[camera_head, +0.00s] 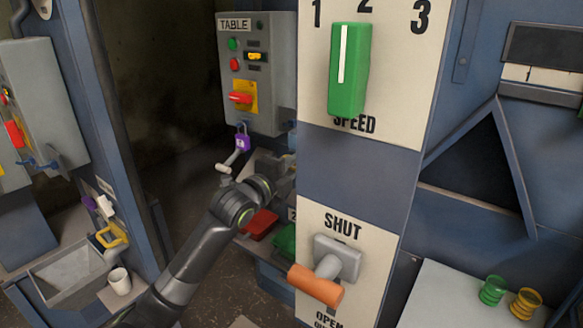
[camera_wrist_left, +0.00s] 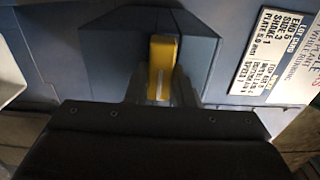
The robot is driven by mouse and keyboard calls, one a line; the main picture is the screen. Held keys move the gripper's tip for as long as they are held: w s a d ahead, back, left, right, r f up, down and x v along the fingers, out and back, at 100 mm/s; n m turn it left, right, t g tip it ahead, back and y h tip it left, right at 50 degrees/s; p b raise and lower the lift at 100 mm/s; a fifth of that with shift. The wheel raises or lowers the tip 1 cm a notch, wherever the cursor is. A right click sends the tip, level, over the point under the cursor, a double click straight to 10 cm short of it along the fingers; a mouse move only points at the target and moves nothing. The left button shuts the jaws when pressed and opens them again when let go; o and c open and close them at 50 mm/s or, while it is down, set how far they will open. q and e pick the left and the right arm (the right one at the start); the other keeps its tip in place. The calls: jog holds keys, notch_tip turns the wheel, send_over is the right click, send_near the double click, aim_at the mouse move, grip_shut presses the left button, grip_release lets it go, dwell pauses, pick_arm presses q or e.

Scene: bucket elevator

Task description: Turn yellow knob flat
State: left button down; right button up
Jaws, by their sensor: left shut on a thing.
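In the left wrist view a yellow knob (camera_wrist_left: 161,58) with a pale line along its face stands on a blue-grey panel. The fingers of my left gripper (camera_wrist_left: 162,88) are on both sides of it, shut on it. The knob and its line run nearly upright in that view. My right gripper is not in view.
A printed card (camera_wrist_left: 272,50) is beside the knob. Close to my left arm are the SPEED panel with a green handle (camera_head: 348,70), an orange SHUT lever (camera_head: 316,285) and a purple padlock (camera_head: 242,140). A white mug (camera_head: 120,281) stands at lower left.

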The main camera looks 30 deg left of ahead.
pick_arm(q)
jog(key=c, duration=1.2)
grip_release()
jog(key=shift+c, duration=0.2)
jog(key=s+a, duration=0.2)
jog(key=s, duration=1.5)
jog(key=shift+a+b, duration=0.15)
jog(key=shift+b, duration=0.2)
jog(key=shift+s+f, duration=0.1)
